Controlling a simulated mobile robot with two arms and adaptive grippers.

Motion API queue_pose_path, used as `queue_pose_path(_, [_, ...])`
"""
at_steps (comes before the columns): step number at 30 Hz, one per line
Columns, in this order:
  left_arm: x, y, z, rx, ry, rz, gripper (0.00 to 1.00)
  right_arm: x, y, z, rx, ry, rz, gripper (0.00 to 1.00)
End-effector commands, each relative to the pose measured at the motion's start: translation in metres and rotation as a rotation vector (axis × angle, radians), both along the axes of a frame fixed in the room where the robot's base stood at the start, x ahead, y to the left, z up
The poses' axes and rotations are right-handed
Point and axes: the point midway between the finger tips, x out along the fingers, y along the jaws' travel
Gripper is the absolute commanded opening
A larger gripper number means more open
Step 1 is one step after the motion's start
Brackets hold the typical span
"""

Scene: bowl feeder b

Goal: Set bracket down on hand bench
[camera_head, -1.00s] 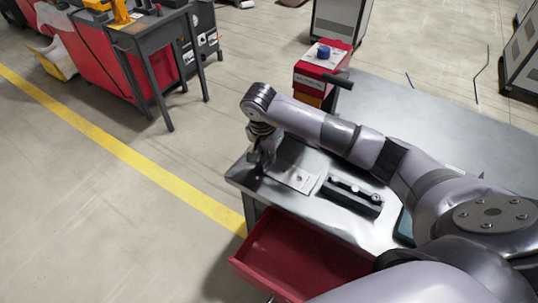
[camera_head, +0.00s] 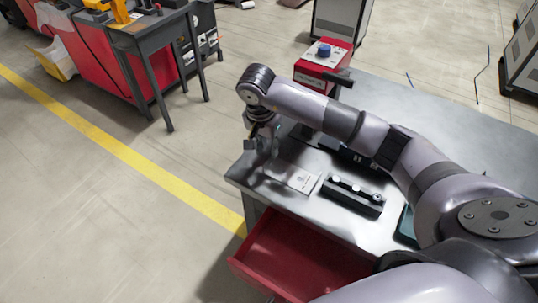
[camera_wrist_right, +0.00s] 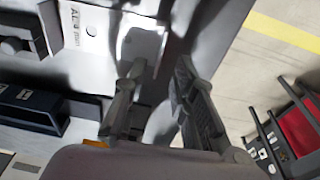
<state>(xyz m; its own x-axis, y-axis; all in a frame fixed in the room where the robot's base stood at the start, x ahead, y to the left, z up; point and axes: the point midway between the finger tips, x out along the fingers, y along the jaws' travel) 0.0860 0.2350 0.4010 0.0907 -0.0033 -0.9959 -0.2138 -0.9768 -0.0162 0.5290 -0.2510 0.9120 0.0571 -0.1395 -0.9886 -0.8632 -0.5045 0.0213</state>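A pale metal plate, which looks like the bracket (camera_head: 302,182), lies on the hand bench (camera_head: 232,174) near its left corner. In the right wrist view the bracket (camera_wrist_right: 84,32) carries the print "AL 4 mm" and a round hole; a brighter section extends to its right, partly behind a finger. My right gripper (camera_head: 262,158) is above the bench corner, left of the printed part. In the right wrist view the right gripper (camera_wrist_right: 158,72) has its fingers apart, with no part visibly clamped between them. My left gripper is not in view.
A dark block with pale round knobs (camera_head: 352,196) sits right of the bracket. Behind it is a dark tray-like item (camera_head: 345,152). A red box with a blue knob (camera_head: 323,60) stands at the back. A red drawer (camera_head: 290,262) is open at the front.

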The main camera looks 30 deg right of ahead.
Motion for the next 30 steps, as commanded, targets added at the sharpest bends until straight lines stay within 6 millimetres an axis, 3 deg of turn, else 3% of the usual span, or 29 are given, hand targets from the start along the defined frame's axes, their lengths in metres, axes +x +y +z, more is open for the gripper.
queue_pose_path(6, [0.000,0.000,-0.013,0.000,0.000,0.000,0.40,-0.002,0.006,0.046,-0.001,-0.005,0.001,0.25])
queue_pose_path(12, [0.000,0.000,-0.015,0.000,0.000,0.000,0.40,-0.004,0.010,0.071,0.000,-0.001,0.000,0.25])
queue_pose_path(30, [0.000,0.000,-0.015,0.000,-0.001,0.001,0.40,-0.005,0.011,0.076,-0.001,0.001,0.000,0.25])
